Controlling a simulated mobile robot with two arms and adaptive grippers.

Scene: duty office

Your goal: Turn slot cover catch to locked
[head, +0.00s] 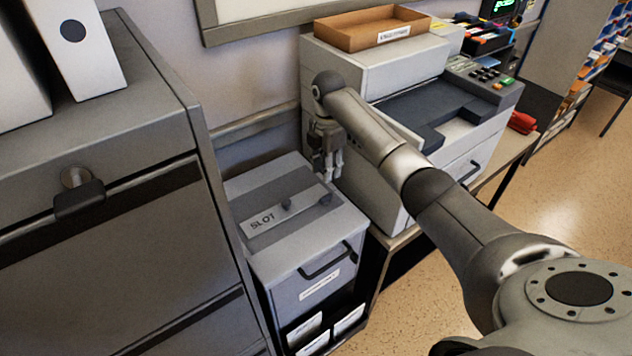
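A grey box (327,237) with a sloping lid stands between the cabinet and the copier. A slot cover plate marked "SLOT" (263,224) lies on its lid. A small dark knob (287,203) stands up from the plate. A second small dark piece (325,199) sits at the plate's right end; it looks like the catch, but its setting is too small to read. My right gripper (328,177) points down over the lid's back right part, close to that piece. No held object shows, and the finger gap is unclear. My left gripper is out of view.
A tall dark grey cabinet (112,270) with white binders (75,38) on top stands close on the left. A copier (385,66) carrying a wooden tray (372,28) stands close on the right. The box front has a black handle (325,263). Open floor lies at right.

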